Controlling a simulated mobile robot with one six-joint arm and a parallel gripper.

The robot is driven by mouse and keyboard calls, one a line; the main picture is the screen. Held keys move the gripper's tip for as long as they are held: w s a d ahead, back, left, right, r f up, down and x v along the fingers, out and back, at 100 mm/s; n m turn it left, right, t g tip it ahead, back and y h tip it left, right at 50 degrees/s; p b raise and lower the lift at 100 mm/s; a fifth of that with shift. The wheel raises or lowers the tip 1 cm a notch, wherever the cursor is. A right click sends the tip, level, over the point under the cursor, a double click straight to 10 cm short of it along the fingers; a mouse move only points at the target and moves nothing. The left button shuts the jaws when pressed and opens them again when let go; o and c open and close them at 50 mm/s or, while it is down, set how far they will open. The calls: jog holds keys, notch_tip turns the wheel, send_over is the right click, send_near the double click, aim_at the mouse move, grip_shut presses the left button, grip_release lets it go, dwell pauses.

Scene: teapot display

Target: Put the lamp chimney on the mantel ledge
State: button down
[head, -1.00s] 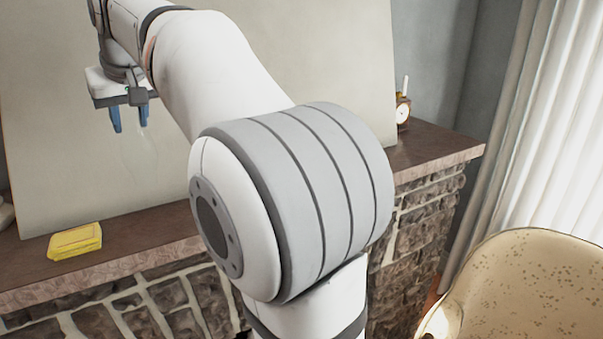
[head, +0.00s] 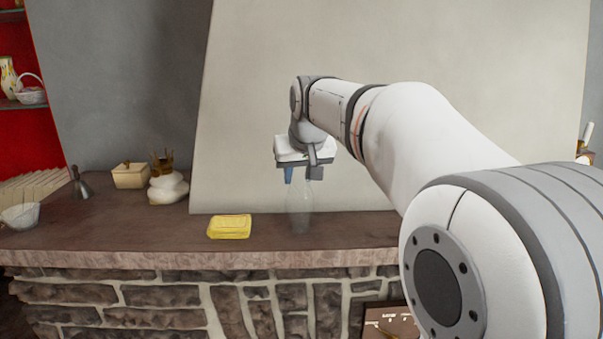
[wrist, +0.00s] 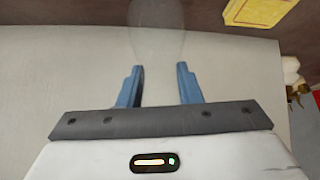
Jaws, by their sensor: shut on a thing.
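The lamp chimney (head: 299,208) is clear glass, faint and upright, hanging below my gripper (head: 300,180) in the head view. My gripper points down with its blue fingers closed on the chimney's upper part. The chimney also shows faintly beyond the fingers in the wrist view (wrist: 160,40), with my gripper (wrist: 160,68) around it. The mantel ledge (head: 130,228) is a dark brown top over stonework. The chimney's lower end appears at or just above the ledge; I cannot tell whether it touches.
A yellow box (head: 230,227) lies on the ledge left of the chimney. Further left are a cream box (head: 130,176), a white figure with a crown (head: 167,184) and a glass bowl (head: 21,215). A large pale panel (head: 255,120) leans behind. The ledge right of the chimney looks clear.

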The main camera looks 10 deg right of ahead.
jog(key=c, duration=1)
grip_release()
jog(key=shift+f, duration=0.1)
jog(key=shift+c, duration=0.2)
jog(key=v, duration=1.2)
jog(key=s+f+g, duration=0.1)
jog(key=s+f, duration=0.9)
jog(key=f, duration=0.4)
jog(key=s+f+g, duration=0.2)
jog(key=s+f, duration=0.9)
jog(key=f, duration=0.4)
jog(key=shift+f, duration=0.25)
jog(key=shift+a, duration=0.1)
